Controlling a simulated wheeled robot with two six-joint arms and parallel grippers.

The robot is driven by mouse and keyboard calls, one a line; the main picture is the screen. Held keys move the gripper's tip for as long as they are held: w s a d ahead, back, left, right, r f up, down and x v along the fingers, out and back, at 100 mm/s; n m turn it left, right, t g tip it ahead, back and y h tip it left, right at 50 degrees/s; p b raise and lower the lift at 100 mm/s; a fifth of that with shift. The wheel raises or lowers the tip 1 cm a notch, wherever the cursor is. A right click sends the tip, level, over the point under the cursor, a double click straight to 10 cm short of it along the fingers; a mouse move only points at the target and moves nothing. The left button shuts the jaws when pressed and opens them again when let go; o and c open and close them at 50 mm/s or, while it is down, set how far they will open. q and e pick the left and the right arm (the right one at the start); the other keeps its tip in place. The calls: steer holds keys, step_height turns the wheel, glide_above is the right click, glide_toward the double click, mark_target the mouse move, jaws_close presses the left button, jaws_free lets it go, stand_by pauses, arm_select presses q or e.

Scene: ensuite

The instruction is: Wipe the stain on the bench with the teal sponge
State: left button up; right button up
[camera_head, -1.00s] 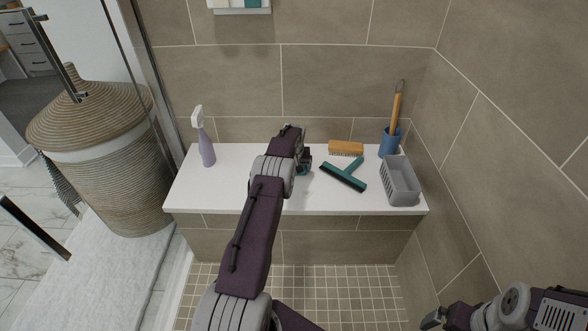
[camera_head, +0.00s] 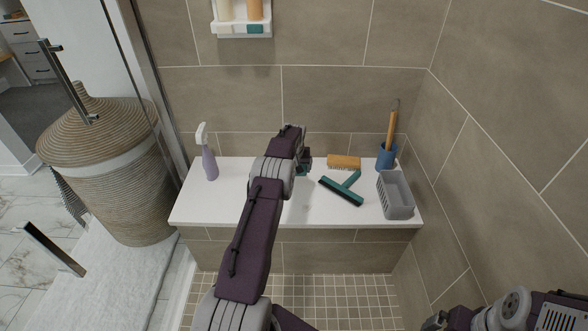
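The white bench (camera_head: 225,205) runs along the tiled back wall. My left arm reaches over its middle, and my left gripper (camera_head: 304,163) is low over the bench top, seen from behind. A small teal patch, likely part of the teal sponge (camera_head: 301,173), shows just under the gripper. The rest of it is hidden by the gripper and arm. The finger gap is hidden too. I cannot clearly make out a stain; my arm covers part of the bench top. My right gripper (camera_head: 435,322) is at the bottom right edge, away from the bench, its fingers unclear.
A purple spray bottle (camera_head: 209,155) stands at the bench's left. On the right are a wooden brush (camera_head: 344,162), a teal squeegee (camera_head: 342,190), a blue cup (camera_head: 386,157) with a wooden-handled tool, and a grey basket (camera_head: 396,196). A wall shelf (camera_head: 242,31) holds bottles.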

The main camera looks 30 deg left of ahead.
arm_select(q)
steer(key=shift+r, duration=0.55)
steer(key=shift+f, duration=0.15)
arm_select(e)
steer(key=shift+r, duration=0.35)
arm_select(q)
steer(key=shift+w, duration=0.1)
